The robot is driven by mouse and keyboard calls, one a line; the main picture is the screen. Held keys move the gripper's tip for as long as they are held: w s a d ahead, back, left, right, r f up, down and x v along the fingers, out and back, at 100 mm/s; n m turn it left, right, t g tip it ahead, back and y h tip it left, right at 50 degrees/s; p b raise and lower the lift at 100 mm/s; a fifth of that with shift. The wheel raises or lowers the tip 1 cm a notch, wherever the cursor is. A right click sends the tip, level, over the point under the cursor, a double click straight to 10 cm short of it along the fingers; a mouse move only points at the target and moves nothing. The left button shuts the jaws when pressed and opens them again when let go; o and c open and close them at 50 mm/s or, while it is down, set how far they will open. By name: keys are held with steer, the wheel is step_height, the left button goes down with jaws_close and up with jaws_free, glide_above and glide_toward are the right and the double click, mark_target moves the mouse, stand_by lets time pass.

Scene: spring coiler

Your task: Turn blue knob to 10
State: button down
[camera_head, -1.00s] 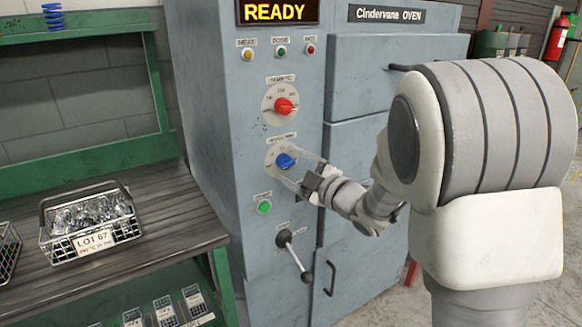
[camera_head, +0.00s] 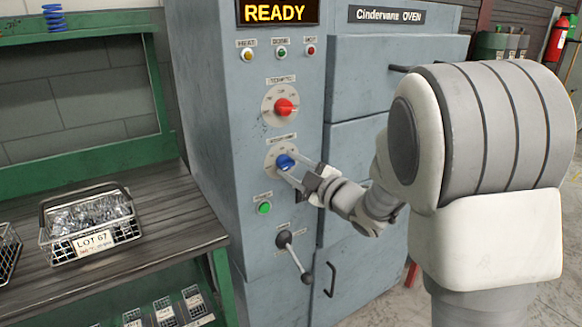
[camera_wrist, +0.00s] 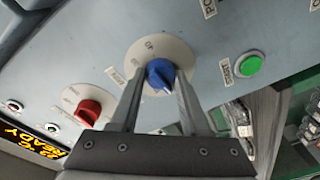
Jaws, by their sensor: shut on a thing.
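The blue knob (camera_head: 285,162) sits on a pale round dial (camera_head: 272,160) on the front of the grey-blue oven cabinet. My gripper (camera_head: 292,170) reaches it from the right, with its two fingers shut on the knob's sides. In the wrist view the blue knob (camera_wrist: 160,75) lies between the two fingertips of my gripper (camera_wrist: 158,88). A white pointer mark shows on the knob. The dial's markings (camera_wrist: 150,48) are partly visible but too small and partly hidden to read surely.
A red knob (camera_head: 284,107) sits above, and a green button (camera_head: 264,208) and a black-handled lever (camera_head: 293,250) below. A "READY" display (camera_head: 278,12) is lit at the top. A wire basket marked LOT 67 (camera_head: 92,243) stands on the bench at left.

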steer(key=m+b, duration=0.1)
steer(key=m, duration=0.3)
steer(key=shift+f+m+t+b, duration=0.15)
steer(key=shift+m+t+b, duration=0.15)
steer(key=shift+m+b, duration=0.1)
steer(key=m, duration=0.5)
steer(key=shift+t, duration=0.3)
steer(key=shift+c, duration=1.9)
jaws_free()
steer(key=v, duration=1.7)
steer(key=shift+s+p, duration=0.25)
steer(key=shift+p, duration=0.15)
